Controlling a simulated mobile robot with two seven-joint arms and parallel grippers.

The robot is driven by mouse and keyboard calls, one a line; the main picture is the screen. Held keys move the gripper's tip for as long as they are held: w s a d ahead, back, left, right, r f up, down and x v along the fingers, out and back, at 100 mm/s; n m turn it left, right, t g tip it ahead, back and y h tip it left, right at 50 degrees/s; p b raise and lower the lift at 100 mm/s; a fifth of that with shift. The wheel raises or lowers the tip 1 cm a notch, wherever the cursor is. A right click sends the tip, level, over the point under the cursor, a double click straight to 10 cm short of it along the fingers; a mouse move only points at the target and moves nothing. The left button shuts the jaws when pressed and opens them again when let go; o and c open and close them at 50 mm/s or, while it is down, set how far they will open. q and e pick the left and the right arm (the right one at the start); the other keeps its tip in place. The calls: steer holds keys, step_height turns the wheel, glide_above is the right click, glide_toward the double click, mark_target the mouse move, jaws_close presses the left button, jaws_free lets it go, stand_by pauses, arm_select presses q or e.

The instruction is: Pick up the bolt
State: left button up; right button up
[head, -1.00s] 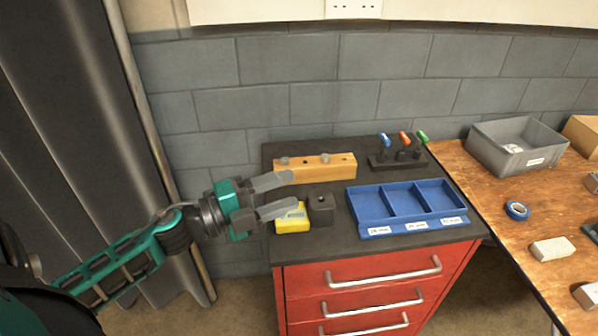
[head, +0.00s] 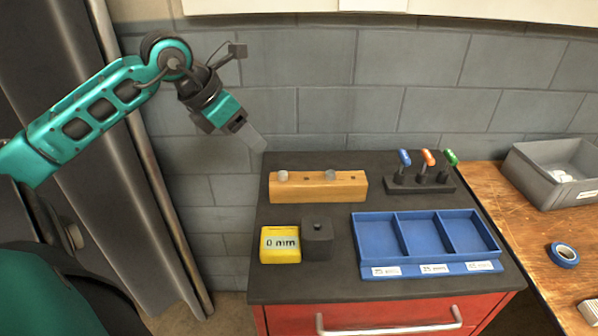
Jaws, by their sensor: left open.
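A wooden block (head: 318,190) lies on the dark top of the red cabinet, near its back left. One grey bolt (head: 283,176) stands in its left end. A second grey bolt head (head: 331,175) stands right of the middle, beside an empty hole. My left gripper (head: 257,142) is open and empty, above and left of the left bolt, pointing down to the right. Its fingers overlap in this view. It appears apart from the block and both bolts. My right gripper is not in view.
A blue three-compartment tray (head: 432,269) is empty. A rack (head: 419,186) holds blue, orange and green-handled tools. A grey bin (head: 553,180) and blue tape (head: 563,255) are on the wooden bench.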

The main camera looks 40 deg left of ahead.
mark_target(282, 173)
arm_select(q)
steer(key=x, duration=1.2)
steer(key=shift+s+f, duration=0.15)
steer(key=shift+f, duration=0.25)
jaws_close()
